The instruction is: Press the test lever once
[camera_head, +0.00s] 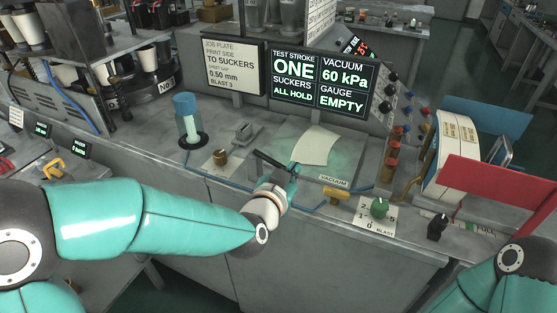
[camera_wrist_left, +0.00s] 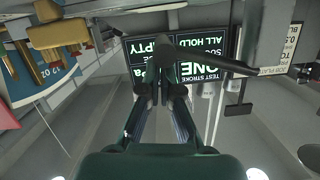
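The test lever appears to be the dark bar (camera_head: 268,159) just beyond my left gripper (camera_head: 287,174) in the head view. In the left wrist view, a dark round knob (camera_wrist_left: 165,50) on a bar lies in front of the fingertips (camera_wrist_left: 161,88), partly covering them. The fingers come together there and look shut; whether they touch the knob is not clear. A pale sheet (camera_head: 315,146) lies on the plate marked VACUUM (camera_head: 345,165), right of the gripper. The display (camera_head: 318,80) reads TEST STROKE ONE, SUCKERS ALL HOLD, VACUUM 60 kPa, GAUGE EMPTY. My right gripper is out of view.
A blue-capped cylinder (camera_head: 187,120) and a brass knob (camera_head: 221,157) stand left of the gripper. A green BLAST dial (camera_head: 379,207) and a black knob (camera_head: 437,227) sit at right. A red panel (camera_head: 500,182) stands far right. Blue tubing runs along the bench front.

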